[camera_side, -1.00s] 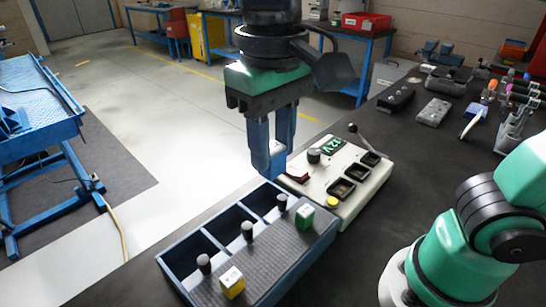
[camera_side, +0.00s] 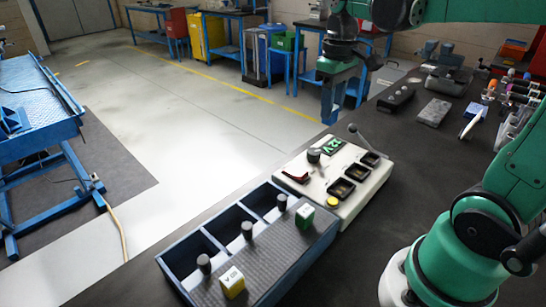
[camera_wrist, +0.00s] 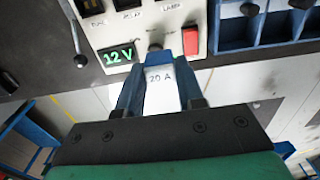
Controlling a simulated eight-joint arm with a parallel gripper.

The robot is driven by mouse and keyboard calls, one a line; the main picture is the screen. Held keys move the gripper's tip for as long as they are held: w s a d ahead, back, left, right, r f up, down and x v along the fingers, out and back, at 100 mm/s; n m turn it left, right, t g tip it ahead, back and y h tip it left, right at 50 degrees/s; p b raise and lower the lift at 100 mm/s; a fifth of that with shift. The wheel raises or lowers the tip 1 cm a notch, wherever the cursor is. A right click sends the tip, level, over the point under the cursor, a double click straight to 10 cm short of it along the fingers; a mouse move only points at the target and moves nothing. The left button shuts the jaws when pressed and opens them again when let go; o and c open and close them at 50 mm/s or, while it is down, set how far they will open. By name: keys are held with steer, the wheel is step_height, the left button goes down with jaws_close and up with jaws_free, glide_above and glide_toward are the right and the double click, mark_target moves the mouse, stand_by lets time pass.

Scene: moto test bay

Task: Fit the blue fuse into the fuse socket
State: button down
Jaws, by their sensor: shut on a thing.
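My gripper (camera_side: 328,112) hangs in the air behind the white panel box in the side view, fingers down. In the wrist view my gripper (camera_wrist: 157,66) is shut on the blue fuse (camera_wrist: 159,88), whose pale face reads "20 A". In the side view the fuse cannot be told apart from the blue fingers. The white panel box (camera_side: 318,202) has three dark sockets in a row: near (camera_side: 341,189), middle (camera_side: 356,173) and far (camera_side: 370,159). They look empty.
The panel carries a red switch (camera_side: 295,177), black knob (camera_side: 314,155), green "12 V" display (camera_side: 333,146), yellow button (camera_side: 332,202) and upright lever (camera_side: 357,133). A blue tray (camera_side: 180,285) in front holds a green block (camera_side: 305,211) and yellow block (camera_side: 232,282).

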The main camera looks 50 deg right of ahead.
steer(key=shift+s+d+f, duration=1)
steer(key=shift+d+f, duration=0.65)
steer(key=shift+d, duration=0.05)
steer(key=shift+s+d+f, duration=1.05)
steer(key=shift+d+f, duration=0.65)
steer(key=shift+d, duration=0.05)
steer(key=shift+s+d+f, duration=1)
steer(key=shift+d+f, duration=0.65)
steer(key=shift+d, duration=0.05)
steer(key=shift+f, duration=0.55)
steer(key=shift+c, duration=2.4)
jaws_free()
step_height(320, 180, up, 7)
